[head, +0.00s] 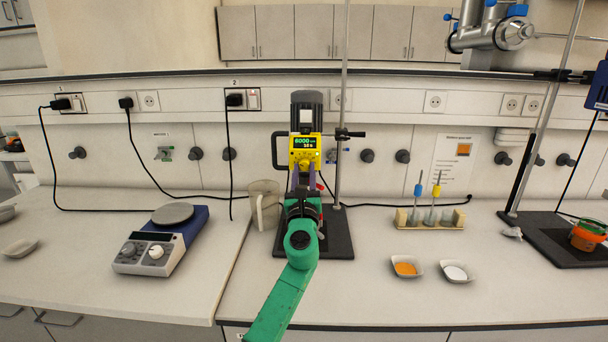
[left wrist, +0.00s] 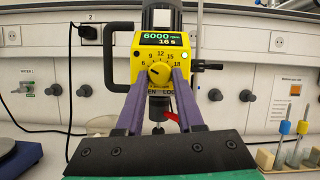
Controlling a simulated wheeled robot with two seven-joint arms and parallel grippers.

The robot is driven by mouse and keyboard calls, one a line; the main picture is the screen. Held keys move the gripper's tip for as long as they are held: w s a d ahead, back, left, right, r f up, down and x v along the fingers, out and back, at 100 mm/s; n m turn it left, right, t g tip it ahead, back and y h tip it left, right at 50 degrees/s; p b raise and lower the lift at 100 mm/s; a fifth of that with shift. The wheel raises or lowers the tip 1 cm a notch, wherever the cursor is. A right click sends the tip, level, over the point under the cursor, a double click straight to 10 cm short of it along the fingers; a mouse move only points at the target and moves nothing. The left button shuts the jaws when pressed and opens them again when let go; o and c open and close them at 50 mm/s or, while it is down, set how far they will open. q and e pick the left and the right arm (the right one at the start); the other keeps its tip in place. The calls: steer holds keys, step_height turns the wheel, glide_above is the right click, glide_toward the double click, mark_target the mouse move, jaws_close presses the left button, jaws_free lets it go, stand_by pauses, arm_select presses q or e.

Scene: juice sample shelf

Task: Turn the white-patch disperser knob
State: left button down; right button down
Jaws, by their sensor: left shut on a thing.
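The disperser (head: 305,143) is a yellow control head with a dark motor housing, held on a stand behind my arm. A pale patch (head: 305,116) shows on the motor housing in the head view. Its green display (left wrist: 163,38) reads 6000 rpm and 16 s in the left wrist view. The round yellow knob (left wrist: 159,73) with a dark pointer sits below the display, inside a ring of numbers. My left gripper (left wrist: 160,78) has its two purple fingers on either side of the knob and is shut on it. My right gripper is not in view.
A beaker (head: 265,203) stands left of the disperser. A hotplate stirrer (head: 163,240) is further left. A rack with pipette-like tubes (head: 430,217), an orange powder dish (head: 405,267) and a white powder dish (head: 456,271) are at right. The bench front between them is clear.

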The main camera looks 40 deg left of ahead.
arm_select(q)
steer(key=n+y+b, duration=0.1)
steer(key=n, duration=0.1)
steer(key=n+g+b, duration=0.1)
steer(key=n, duration=0.1)
steer(key=shift+w+d+f+y, duration=0.1)
steer(key=shift+d+f+y, duration=0.05)
steer(key=shift+y, duration=0.25)
steer(key=n+g+b, duration=0.1)
steer(key=n+g, duration=0.1)
steer(key=n, duration=0.1)
steer(key=n+g+y+b, duration=0.1)
steer(key=n, duration=0.3)
steer(key=shift+w+d+r+n+g, duration=0.1)
steer(key=shift+d+r+n+g, duration=0.1)
steer(key=shift+n+g, duration=0.15)
steer(key=shift+r+n+g+b, duration=0.15)
steer(key=shift+n+g+b, duration=0.35)
steer(key=shift+n+g, duration=0.85)
steer(key=shift+n+t, duration=0.4)
steer(key=shift+n, duration=0.2)
steer(key=c, duration=0.5)
jaws_free()
